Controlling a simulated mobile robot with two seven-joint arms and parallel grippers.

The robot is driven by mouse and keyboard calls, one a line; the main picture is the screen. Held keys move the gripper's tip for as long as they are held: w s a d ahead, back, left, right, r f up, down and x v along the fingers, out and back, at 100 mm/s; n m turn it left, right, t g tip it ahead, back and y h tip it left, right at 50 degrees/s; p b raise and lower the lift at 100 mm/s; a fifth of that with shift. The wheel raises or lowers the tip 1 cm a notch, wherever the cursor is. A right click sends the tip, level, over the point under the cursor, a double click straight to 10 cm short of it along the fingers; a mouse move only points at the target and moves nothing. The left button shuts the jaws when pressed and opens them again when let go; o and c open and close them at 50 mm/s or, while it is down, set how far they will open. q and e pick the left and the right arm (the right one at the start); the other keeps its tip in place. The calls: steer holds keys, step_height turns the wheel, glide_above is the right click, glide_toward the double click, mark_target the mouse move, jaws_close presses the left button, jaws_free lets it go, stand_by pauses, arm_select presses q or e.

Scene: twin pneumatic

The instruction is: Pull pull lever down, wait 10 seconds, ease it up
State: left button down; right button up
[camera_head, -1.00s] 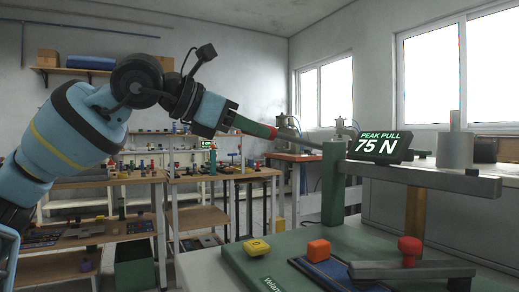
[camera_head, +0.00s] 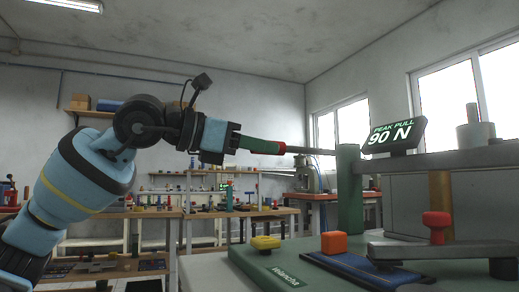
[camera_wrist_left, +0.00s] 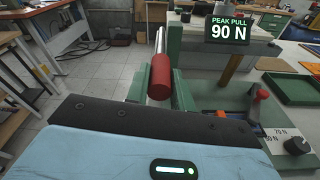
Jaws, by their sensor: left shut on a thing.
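My right gripper is not in view.
The green base (camera_head: 275,268) carries a yellow button (camera_head: 265,242), an orange block (camera_head: 334,242) and a red knob (camera_head: 436,222) on a grey bar. The wrist view shows a black dial (camera_wrist_left: 297,145). Benches with small parts stand behind; the air above the lever is clear.

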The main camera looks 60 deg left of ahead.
arm_select(q)
steer(key=c, duration=1.2)
jaws_free()
steer(key=shift+s, duration=0.1)
steer(key=s+r, duration=0.1)
steer(key=s, duration=0.6)
steer(key=shift+s+a, duration=0.25)
steer(key=shift+s, duration=0.05)
steer(key=shift+r, duration=0.1)
